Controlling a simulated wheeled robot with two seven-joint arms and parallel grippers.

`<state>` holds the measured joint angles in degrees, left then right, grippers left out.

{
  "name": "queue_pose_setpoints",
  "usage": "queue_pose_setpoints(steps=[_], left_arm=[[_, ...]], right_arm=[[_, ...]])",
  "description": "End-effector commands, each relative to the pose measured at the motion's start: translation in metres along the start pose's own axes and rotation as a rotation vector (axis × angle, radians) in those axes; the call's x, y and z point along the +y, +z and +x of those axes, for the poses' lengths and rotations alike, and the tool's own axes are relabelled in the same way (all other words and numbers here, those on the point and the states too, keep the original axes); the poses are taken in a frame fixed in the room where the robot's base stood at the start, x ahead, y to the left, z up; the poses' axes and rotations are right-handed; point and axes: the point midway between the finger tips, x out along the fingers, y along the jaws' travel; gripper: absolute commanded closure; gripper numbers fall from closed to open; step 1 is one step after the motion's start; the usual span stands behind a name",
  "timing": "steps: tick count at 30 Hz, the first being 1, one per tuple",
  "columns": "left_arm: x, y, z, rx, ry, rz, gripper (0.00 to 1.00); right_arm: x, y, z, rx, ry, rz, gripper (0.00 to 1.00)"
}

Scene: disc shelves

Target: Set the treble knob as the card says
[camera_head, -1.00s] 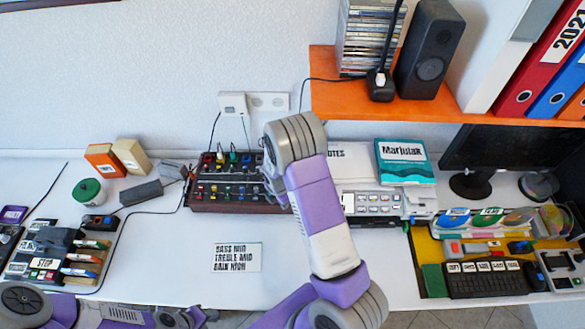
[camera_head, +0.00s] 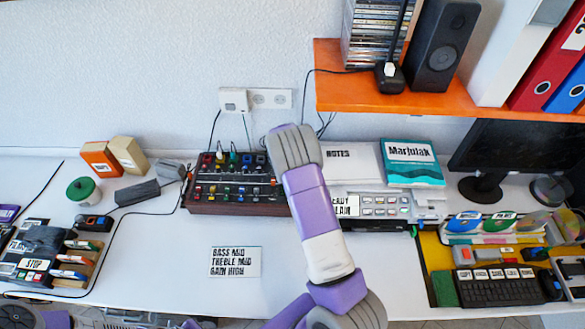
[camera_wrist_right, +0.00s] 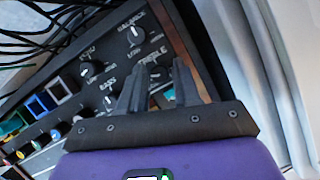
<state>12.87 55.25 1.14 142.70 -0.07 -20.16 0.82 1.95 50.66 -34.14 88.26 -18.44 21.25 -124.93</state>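The card (camera_head: 235,262) lies flat on the white desk and reads "BASS MID, TREBLE MID, GAIN HIGH". The dark mixer panel (camera_head: 235,207) stands behind it against the wall; my right arm hides its right end in the head view. In the right wrist view, the treble knob (camera_wrist_right: 156,87) shows partly between the fingers, below its "TREBLE" label. My right gripper (camera_wrist_right: 158,75) points at the panel with its fingers apart, one on each side of that knob; contact is unclear. The knob's pointer is hard to read.
The balance knob (camera_wrist_right: 135,35) and bass knob (camera_wrist_right: 108,103) sit close to the right fingers. Several cables (camera_wrist_right: 45,38) run along the panel's back edge. An orange shelf (camera_head: 420,103) overhangs at the right. Desk around the card is clear.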

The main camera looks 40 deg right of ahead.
Motion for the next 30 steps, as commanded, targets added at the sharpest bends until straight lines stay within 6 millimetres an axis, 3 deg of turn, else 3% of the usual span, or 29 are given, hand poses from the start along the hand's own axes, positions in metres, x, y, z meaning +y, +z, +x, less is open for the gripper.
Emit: queue_pose_setpoints(steps=[7, 14, 20, 30], left_arm=[[0.0, 0.0001, -0.0001, 0.0, 0.0, 0.0, 0.53], [0.0, 0.0001, 0.0, 0.0, 0.0, 0.0, 0.53], [-0.0001, 0.0001, 0.0001, 0.0, 0.0, 0.0, 0.53], [-0.0002, 0.0, 0.0003, 0.0, 0.0, 0.0, 0.53]], right_arm=[[0.0002, -0.0001, 0.0006, 0.0, 0.001, 0.001, 0.68], [0.0002, -0.0002, 0.0005, 0.001, 0.001, 0.001, 1.0], [0.0007, -0.0005, 0.0006, 0.002, -0.01, 0.026, 1.0], [0.0028, 0.0002, 0.0009, 0.0, -0.118, 0.284, 1.0]])
